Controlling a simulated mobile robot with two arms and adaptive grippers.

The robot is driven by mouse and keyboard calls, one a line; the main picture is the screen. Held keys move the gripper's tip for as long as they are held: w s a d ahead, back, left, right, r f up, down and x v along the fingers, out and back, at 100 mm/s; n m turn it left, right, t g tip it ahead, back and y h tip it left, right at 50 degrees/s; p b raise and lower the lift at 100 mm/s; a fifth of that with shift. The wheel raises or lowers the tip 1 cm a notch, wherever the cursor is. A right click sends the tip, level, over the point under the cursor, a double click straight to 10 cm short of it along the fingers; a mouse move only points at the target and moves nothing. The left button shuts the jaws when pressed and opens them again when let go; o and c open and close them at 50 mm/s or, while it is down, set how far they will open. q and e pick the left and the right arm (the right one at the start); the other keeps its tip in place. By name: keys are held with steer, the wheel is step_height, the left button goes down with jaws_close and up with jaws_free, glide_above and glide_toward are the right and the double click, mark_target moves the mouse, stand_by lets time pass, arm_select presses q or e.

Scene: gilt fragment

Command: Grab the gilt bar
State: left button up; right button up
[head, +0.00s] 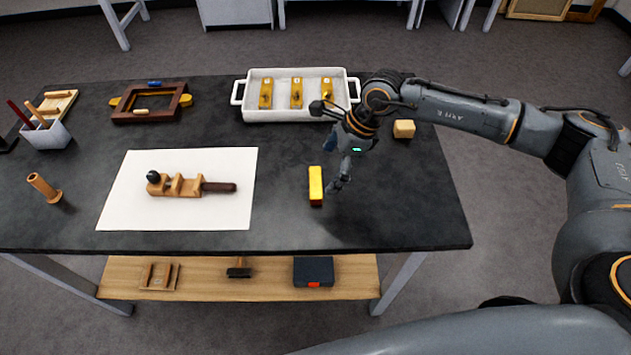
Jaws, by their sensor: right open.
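The gilt bar (316,186) is a small bright yellow block lying on the dark tabletop, right of the white sheet. Its long side runs from front to back. My right gripper (337,184) is open and points down just right of the bar. Its fingers are small in this view, and I cannot tell whether they touch the bar. My left gripper does not show.
A white tray (301,117) with several golden pieces stands behind the bar. A wooden block (404,129) lies back right. A wooden tool (180,185) lies on the white sheet (128,213). The table (290,230) is clear in front of the bar.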

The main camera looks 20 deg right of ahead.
mark_target(317, 182)
steer(key=shift+a+f+p, duration=0.25)
steer(key=shift+a+p, duration=0.05)
steer(key=shift+p, duration=0.05)
steer(key=x, duration=0.2)
steer(key=p+x, duration=0.1)
steer(key=shift+w+a+f, duration=0.1)
steer(key=shift+a+f, duration=0.15)
steer(key=shift+a, duration=0.1)
steer(key=shift+a+f, duration=0.1)
steer(key=shift+f, duration=0.3)
steer(key=shift+c, duration=0.2)
steer(key=c, duration=0.8)
steer(key=shift+o, duration=0.2)
steer(key=shift+r, duration=0.1)
